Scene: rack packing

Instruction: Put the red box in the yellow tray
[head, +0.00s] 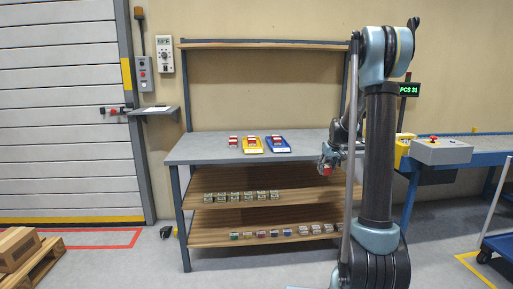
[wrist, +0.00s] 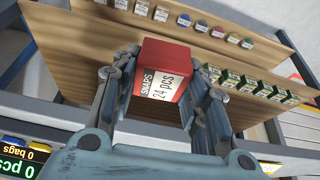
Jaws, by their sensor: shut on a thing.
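My gripper (wrist: 160,88) is shut on a red box (wrist: 165,55) with a white label reading "SNAPS 24 pcs" in the wrist view. In the head view my gripper (head: 327,171) holds the red box (head: 326,171) in front of the rack's right side, near the level of the upper wooden shelf and below the grey top. The yellow tray (head: 252,151) lies on the grey top, with a red-and-white box in it. A blue tray (head: 278,151) is just right of it, also with a red-and-white box.
Another red-and-white box (head: 233,141) stands on the grey top (head: 200,150) left of the yellow tray. Small green boxes (head: 234,197) line the upper wooden shelf, and mixed small items (head: 273,233) line the lower one. A rack post stands near my arm.

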